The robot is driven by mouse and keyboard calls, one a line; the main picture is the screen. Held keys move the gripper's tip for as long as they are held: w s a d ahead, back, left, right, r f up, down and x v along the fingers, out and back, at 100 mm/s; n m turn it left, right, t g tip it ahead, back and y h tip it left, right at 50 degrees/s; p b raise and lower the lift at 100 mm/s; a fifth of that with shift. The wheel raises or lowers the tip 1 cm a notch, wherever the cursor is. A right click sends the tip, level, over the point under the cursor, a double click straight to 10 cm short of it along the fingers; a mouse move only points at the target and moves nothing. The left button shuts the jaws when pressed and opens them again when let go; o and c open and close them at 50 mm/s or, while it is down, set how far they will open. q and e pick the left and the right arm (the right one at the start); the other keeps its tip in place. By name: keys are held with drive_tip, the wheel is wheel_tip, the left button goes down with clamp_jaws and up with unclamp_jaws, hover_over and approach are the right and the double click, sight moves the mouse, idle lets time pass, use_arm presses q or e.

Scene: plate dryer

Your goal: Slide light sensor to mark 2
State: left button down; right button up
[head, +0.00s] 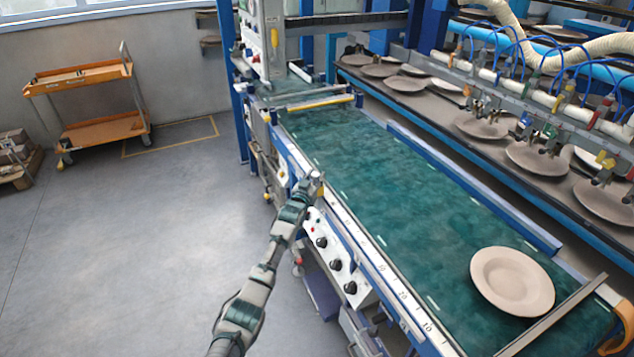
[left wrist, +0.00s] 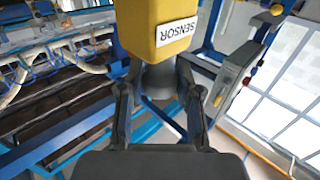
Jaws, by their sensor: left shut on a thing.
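The light sensor (left wrist: 135,28) is a yellow block with a white "SENSOR" label at the top of the left wrist view. A dark grey round part below it sits between the fingers of my left gripper (left wrist: 157,88), which is shut on it. In the head view my left gripper (head: 314,182) is at the near side rail of the green conveyor, mostly covering the sensor. The rail carries a white scale strip (head: 390,279) with printed numbers running toward the front right; I cannot tell which is mark 2. My right gripper is not in view.
A beige plate (head: 511,281) lies on the green belt (head: 400,200) at the front right. A control panel with black knobs (head: 336,265) is below the rail. Several plates stand on the line behind. An orange cart (head: 95,130) is at the back left; the floor between is clear.

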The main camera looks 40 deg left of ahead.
use_arm(q)
drive_tip(key=shift+d+f, duration=0.4)
drive_tip(key=shift+d, duration=0.15)
drive_tip(key=c, duration=0.9)
unclamp_jaws()
drive_tip(key=shift+w+f, duration=0.1)
drive_tip(key=shift+c, duration=0.2)
drive_tip(key=shift+o, duration=0.9)
drive_tip(key=shift+w+a+f, duration=0.1)
drive_tip(key=shift+w+a, duration=0.05)
drive_tip(key=shift+a, duration=0.25)
drive_tip(key=shift+a+r, duration=0.1)
drive_tip(key=shift+r, duration=0.1)
drive_tip(key=shift+s+d+r, duration=0.1)
drive_tip(key=shift+s+d, duration=0.25)
drive_tip(key=shift+s, duration=0.15)
drive_tip(key=v, duration=1)
drive_tip(key=shift+s+f, duration=0.35)
drive_tip(key=shift+s, duration=0.05)
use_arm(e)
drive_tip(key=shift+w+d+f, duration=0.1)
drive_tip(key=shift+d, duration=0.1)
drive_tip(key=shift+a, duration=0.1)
